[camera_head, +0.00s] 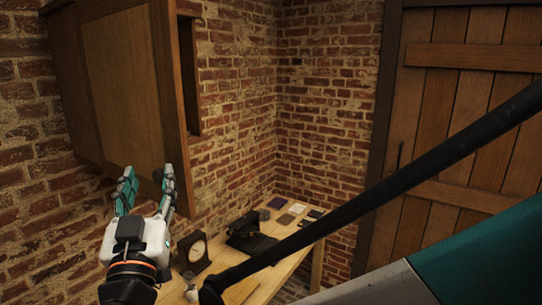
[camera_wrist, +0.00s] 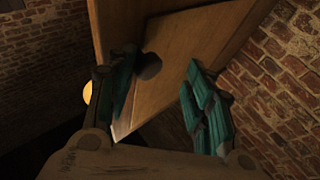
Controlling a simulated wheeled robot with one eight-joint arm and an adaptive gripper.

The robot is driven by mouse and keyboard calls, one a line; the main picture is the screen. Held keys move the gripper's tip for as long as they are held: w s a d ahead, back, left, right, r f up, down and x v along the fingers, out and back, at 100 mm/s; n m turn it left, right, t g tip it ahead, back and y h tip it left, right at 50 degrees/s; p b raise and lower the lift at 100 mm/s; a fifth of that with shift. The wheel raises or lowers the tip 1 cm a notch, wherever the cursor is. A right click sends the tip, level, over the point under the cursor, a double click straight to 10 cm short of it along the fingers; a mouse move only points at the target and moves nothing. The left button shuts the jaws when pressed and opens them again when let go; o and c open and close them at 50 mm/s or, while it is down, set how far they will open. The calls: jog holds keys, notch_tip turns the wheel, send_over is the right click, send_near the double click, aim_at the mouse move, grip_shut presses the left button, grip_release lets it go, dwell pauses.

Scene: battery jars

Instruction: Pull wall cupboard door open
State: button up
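The wall cupboard (camera_head: 191,110) hangs at the upper left in the head view. Its wooden door (camera_head: 115,75) seems to stand out from the body, with a dark gap behind its right edge. In the wrist view the wooden panel (camera_wrist: 195,50) fills the upper middle, with a dark round knob or hole (camera_wrist: 148,66) on it; I cannot tell which. My gripper (camera_head: 149,184) is below the door's lower edge in the head view. Its fingers (camera_wrist: 160,88) are spread, one on either side of the dark round spot in the wrist view, and hold nothing visible. Contact with the panel cannot be told.
A wooden table (camera_head: 295,262) below bears a small clock (camera_head: 195,252), a dark device (camera_head: 250,232) and several small flat items. Brick walls meet in the corner behind. A plank door (camera_head: 450,95) is at the right. A dark bar crosses the head view.

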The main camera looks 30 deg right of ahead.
jog(key=shift+w+a, duration=0.2)
jog(key=shift+w, duration=0.2)
jog(key=v, duration=1.2)
jog(key=shift+s+d, duration=0.15)
jog(key=shift+s, duration=0.25)
jog(key=shift+w, duration=0.1)
jog(key=w+a+f+n+y+b, duration=0.3)
jog(key=w+f+n+y+b, duration=0.3)
jog(key=n+y+b, duration=0.55)
notch_tip(320, 180, down, 12)
jog(key=d+m+g+y+b, duration=0.2)
jog(key=d+g+y+b, duration=0.1)
jog(key=g, duration=0.2)
jog(key=s+d+f+m+g+h+b, duration=0.2)
jog(key=s+d+f+g+h+b, duration=0.1)
jog(key=d+f, duration=0.6)
jog(key=s+d+f+m+g+h+b, duration=0.3)
jog(key=s+d+f, duration=0.5)
jog(key=f, duration=0.6)
jog(key=g+h+b, duration=0.1)
jog(key=g+b, duration=0.1)
jog(key=g, duration=0.1)
jog(key=shift+d+m, duration=0.35)
jog(key=shift+d, duration=0.05)
